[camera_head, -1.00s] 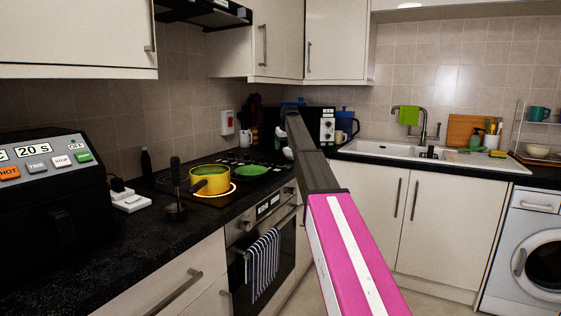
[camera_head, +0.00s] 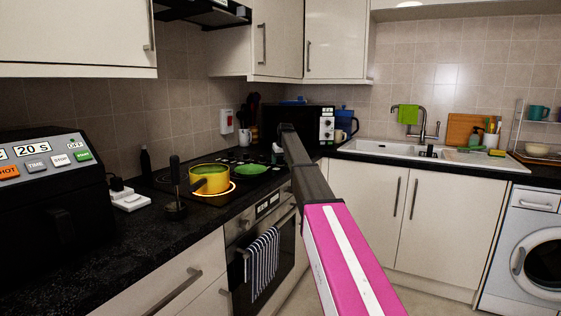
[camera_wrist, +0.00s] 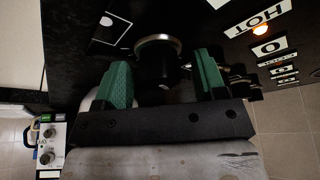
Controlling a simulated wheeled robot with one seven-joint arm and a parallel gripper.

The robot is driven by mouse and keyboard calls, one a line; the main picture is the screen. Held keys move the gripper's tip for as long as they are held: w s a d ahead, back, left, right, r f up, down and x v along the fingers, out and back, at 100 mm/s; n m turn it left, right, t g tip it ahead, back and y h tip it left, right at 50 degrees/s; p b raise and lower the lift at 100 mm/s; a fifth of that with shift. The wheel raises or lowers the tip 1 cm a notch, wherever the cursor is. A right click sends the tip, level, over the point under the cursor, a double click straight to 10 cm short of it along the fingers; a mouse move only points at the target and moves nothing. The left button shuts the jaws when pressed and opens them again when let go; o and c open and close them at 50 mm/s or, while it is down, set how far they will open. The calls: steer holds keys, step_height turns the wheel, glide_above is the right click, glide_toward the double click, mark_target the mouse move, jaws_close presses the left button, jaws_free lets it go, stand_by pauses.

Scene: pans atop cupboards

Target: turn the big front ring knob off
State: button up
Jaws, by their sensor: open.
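In the wrist view, my gripper (camera_wrist: 161,66) is open, with one green finger pad on each side of a round dark knob with a metallic rim (camera_wrist: 158,42). The knob stands between the pads, with gaps visible; I cannot tell contact. No label shows that it is the big front ring knob. A sign reading HOT (camera_wrist: 262,14) with a lit orange spot is to its right. In the head view, a yellow pot (camera_head: 209,180) sits on a glowing ring of the black hob (camera_head: 162,180). My arm largely hides the gripper and the knobs there.
A green pan (camera_head: 250,169) lies on the hob behind the pot. A black microwave (camera_head: 300,122) stands in the corner behind my arm. The oven front has a striped towel (camera_head: 264,262). A sink (camera_head: 430,155) is at the right. Open floor lies before the cupboards.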

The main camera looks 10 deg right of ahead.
steer(key=c, duration=0.9)
steer(key=shift+c, duration=0.2)
steer(key=n+y, duration=0.1)
steer(key=n, duration=0.4)
steer(key=shift+g+y, duration=0.4)
steer(key=o, duration=0.9)
steer(key=shift+o, duration=0.2)
steer(key=v, duration=1)
steer(key=shift+r, duration=0.4)
